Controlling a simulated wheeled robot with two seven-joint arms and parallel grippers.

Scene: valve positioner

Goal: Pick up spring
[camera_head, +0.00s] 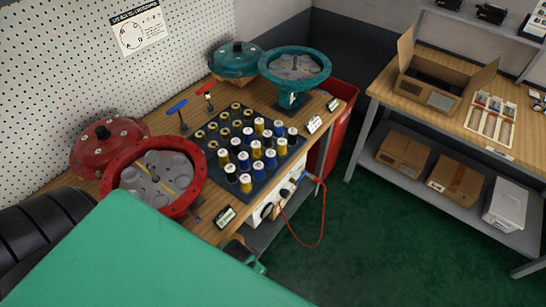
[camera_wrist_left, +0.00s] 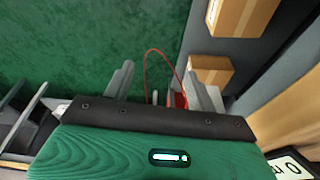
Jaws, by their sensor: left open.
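Several springs stand upright in a black tray (camera_head: 222,122) on the wooden workbench; they appear as small cylinders in blue, yellow and black, most with white tops. The tray's back rows hold brass-coloured rings or short coils; I cannot tell which. In the left wrist view my left gripper (camera_wrist_left: 163,80) is open, its two grey fingers apart with nothing between them. No spring shows in that view. My right gripper is not seen.
A red round housing (camera_head: 190,205) stands left of the tray, a teal one (camera_head: 294,95) behind it. A red cable (camera_head: 322,225) hangs off the bench front. A shelf (camera_head: 382,92) with boxes stands at right. Green floor lies clear between.

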